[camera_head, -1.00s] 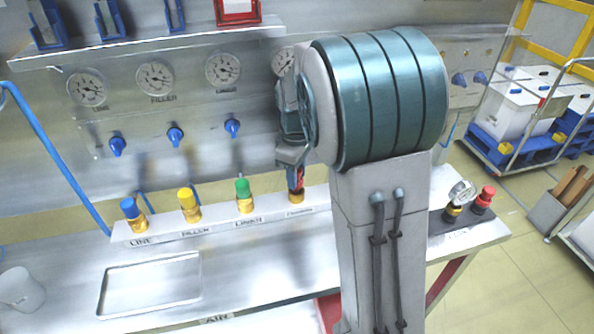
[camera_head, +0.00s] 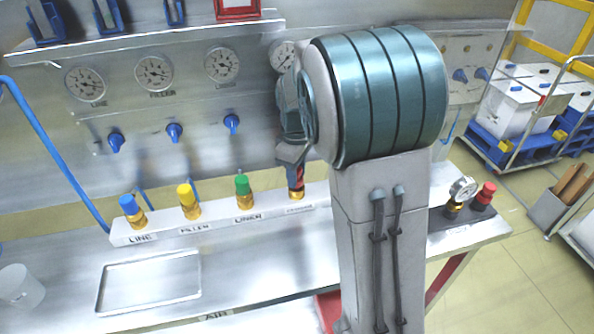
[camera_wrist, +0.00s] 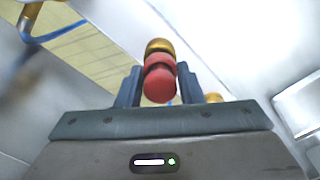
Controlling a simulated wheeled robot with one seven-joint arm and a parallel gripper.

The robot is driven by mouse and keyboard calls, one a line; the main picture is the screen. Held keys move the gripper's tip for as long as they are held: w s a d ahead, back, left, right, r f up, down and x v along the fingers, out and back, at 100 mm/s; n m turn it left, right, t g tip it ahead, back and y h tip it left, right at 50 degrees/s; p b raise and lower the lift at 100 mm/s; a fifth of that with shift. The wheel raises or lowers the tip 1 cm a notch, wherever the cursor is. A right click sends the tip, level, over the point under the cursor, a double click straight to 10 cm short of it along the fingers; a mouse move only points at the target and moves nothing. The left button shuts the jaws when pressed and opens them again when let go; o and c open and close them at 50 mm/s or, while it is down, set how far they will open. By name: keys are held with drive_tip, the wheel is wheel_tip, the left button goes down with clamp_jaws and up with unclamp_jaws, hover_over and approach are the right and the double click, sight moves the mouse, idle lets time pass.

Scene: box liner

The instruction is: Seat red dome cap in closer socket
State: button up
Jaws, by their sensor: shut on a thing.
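The red dome cap (camera_wrist: 160,85) is between the two fingers of my gripper (camera_wrist: 158,88) in the wrist view. My gripper is shut on it. A brass fitting (camera_wrist: 158,46) shows directly beyond the cap, in line with it. In the head view my gripper (camera_head: 297,176) points down over the brass socket (camera_head: 296,193) at the right end of the white manifold block (camera_head: 215,225). Only a sliver of red shows there. I cannot tell whether the cap is fully down on the socket.
Blue (camera_head: 128,205), yellow (camera_head: 187,196) and green (camera_head: 243,186) caps stand on brass fittings to the left. An empty tray (camera_head: 150,283) lies in front. A gauge panel stands behind.

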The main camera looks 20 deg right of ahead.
drive_tip(key=shift+f+b, duration=0.35)
drive_tip(key=shift+f, duration=0.2)
drive_tip(key=o, duration=1)
drive_tip(key=shift+o, duration=0.2)
drive_tip(key=shift+r, duration=0.1)
wheel_tip(320, 180, up, 7)
drive_tip(key=shift+r, duration=0.2)
drive_tip(key=s+f+m+t, duration=0.2)
drive_tip(key=s+m, duration=0.8)
drive_tip(key=s, duration=1)
drive_tip(key=shift+s+f+t, duration=0.4)
